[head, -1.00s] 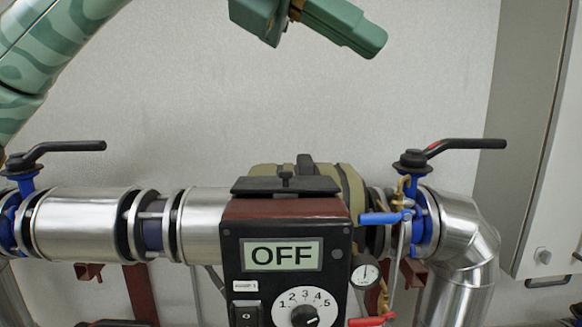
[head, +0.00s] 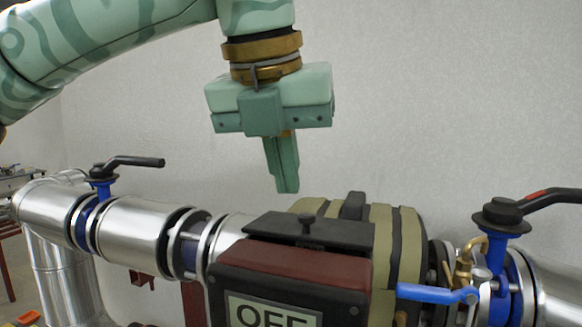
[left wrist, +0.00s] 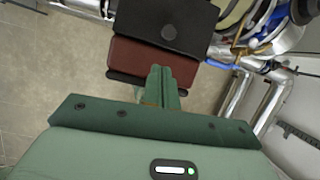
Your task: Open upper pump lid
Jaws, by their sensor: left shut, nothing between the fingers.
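My right gripper is not in view.
A khaki ribbed pump body (head: 385,225) stands behind the box. Silver pipes run left and right, with black-handled valves (head: 130,162) and (head: 525,203). A blue lever (head: 437,293) sticks out right of the box.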

